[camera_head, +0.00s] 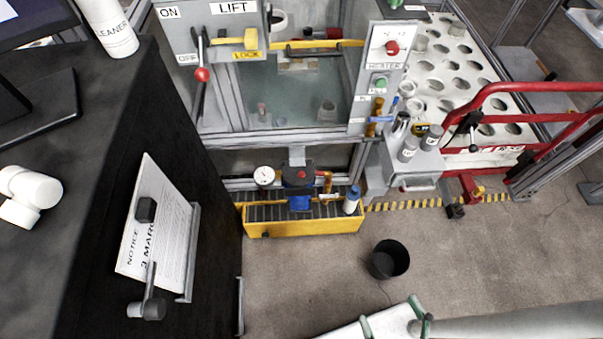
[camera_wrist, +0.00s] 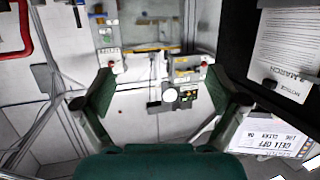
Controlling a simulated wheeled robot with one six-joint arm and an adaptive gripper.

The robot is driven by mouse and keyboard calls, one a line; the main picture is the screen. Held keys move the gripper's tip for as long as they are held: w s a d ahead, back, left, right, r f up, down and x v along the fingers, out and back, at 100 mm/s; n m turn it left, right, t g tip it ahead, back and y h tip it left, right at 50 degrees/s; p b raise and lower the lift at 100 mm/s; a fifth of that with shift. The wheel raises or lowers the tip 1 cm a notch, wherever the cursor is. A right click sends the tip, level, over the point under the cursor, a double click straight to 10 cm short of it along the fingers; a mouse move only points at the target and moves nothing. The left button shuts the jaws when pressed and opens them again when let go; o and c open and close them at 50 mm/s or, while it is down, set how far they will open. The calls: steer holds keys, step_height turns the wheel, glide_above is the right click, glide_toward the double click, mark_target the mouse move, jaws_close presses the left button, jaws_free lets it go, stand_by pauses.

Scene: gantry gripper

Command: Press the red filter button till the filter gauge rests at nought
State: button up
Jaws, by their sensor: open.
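The red button (camera_head: 301,174) sits on top of a dark housing with a blue lower part (camera_head: 299,203), at the yellow-sided tray below the lift cabinet in the head view. The round white gauge (camera_head: 264,176) stands just left of it. Its needle is too small to read. My gripper (camera_wrist: 160,85) shows in the wrist view with its green fingers wide apart and nothing between them. It is clear of the button; the exact distance cannot be told.
The yellow tray (camera_head: 305,227) has a white-blue bottle (camera_head: 352,199) at its right end. A black bin (camera_head: 389,259) stands on the floor in front. A dark bench with a notice (camera_head: 157,225) bounds the left. A red rail (camera_head: 500,90) and holed rack stand right.

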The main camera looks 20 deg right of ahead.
jaws_close()
stand_by(1.3)
